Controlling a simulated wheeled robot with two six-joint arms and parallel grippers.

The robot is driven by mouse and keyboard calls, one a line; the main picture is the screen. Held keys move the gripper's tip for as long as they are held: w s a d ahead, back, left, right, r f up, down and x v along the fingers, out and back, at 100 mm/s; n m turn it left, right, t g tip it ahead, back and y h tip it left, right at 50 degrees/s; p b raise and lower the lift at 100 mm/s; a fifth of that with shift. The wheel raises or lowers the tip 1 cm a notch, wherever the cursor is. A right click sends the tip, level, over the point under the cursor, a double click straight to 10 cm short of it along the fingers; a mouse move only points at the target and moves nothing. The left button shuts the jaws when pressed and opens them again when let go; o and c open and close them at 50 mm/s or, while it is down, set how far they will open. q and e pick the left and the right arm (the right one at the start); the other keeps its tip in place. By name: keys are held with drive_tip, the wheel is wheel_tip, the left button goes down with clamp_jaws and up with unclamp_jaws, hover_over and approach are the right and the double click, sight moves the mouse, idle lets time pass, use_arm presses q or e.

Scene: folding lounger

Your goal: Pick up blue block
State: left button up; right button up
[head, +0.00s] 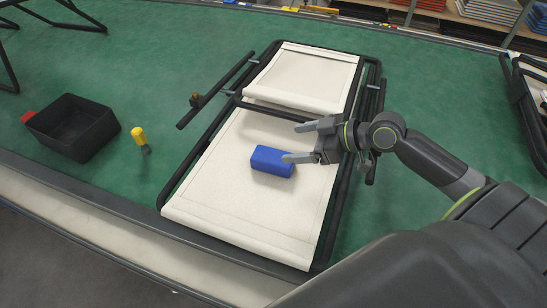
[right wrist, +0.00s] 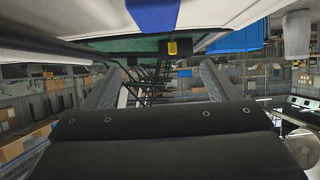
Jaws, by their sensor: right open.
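The blue block (head: 270,162) lies on the cream fabric of the folding lounger (head: 225,190), on its lower panel. My right gripper (head: 294,142) reaches in from the right, open and empty. In the right wrist view the blue block (right wrist: 153,14) shows at the top edge, cut off, outside the space between the open fingers (right wrist: 158,82). My left gripper is not in view.
A black bin (head: 72,126) with a red tab and a yellow-topped tool (head: 140,138) are left of the lounger on the green surface (head: 120,65). The lounger's dark tube frame (head: 192,148) surrounds the fabric. Shelves stand at the back right.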

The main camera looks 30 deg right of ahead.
approach(275, 156)
drive_tip(key=x, duration=0.3)
drive_tip(key=shift+w+a+f, duration=0.15)
drive_tip(key=shift+a, duration=0.05)
drive_tip(key=shift+x, duration=3.5)
drive_tip(key=shift+c, duration=0.3)
drive_tip(key=c, duration=1)
